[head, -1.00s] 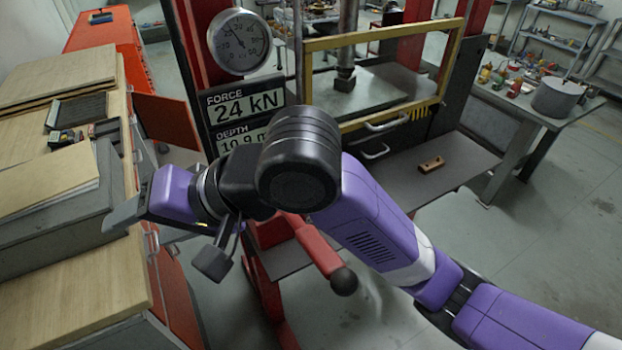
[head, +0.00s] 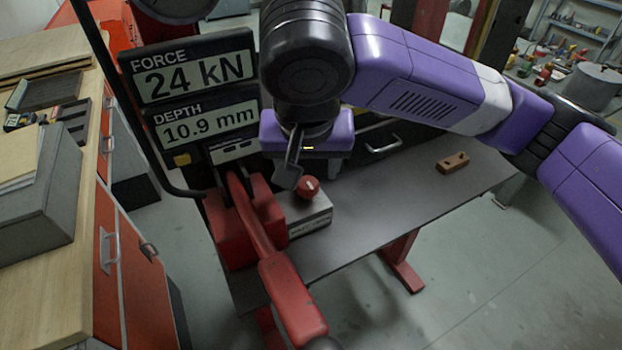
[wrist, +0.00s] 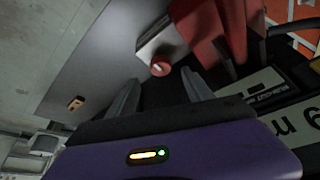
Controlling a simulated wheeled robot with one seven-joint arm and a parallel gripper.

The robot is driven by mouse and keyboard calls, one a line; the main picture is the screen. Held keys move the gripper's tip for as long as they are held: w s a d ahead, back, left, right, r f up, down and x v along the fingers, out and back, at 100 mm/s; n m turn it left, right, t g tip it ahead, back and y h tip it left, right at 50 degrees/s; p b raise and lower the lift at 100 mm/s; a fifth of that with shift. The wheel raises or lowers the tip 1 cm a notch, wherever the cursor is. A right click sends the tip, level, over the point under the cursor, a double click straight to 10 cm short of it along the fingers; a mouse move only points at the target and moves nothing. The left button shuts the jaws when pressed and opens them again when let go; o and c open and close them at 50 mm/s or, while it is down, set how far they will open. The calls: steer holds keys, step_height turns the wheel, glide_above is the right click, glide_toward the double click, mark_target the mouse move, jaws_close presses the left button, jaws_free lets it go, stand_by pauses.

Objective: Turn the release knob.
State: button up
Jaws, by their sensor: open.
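The release knob (head: 308,187) is a small round red knob with a white mark, on a grey metal block (head: 310,217) beside the red lever. My gripper (head: 290,178) hangs just behind and left of the knob in the head view, and one finger shows clearly. In the wrist view the knob (wrist: 160,69) lies beyond the two fingertips of my open gripper (wrist: 163,88), roughly between them. The gripper is empty, and I see no contact with the knob.
A long red lever (head: 270,250) reaches forward, left of the knob. Displays (head: 198,95) read 24 kN and 10.9 mm. A brown block (head: 453,162) lies on the grey bench (head: 385,205), otherwise clear to the right. A wooden-topped cabinet (head: 75,270) stands at left.

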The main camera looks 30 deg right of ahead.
mark_target(308, 184)
steer(key=b+x, duration=0.1)
steer(key=x, duration=0.5)
steer(key=shift+w+f, duration=0.1)
steer(key=shift+f, duration=0.15)
jaws_close()
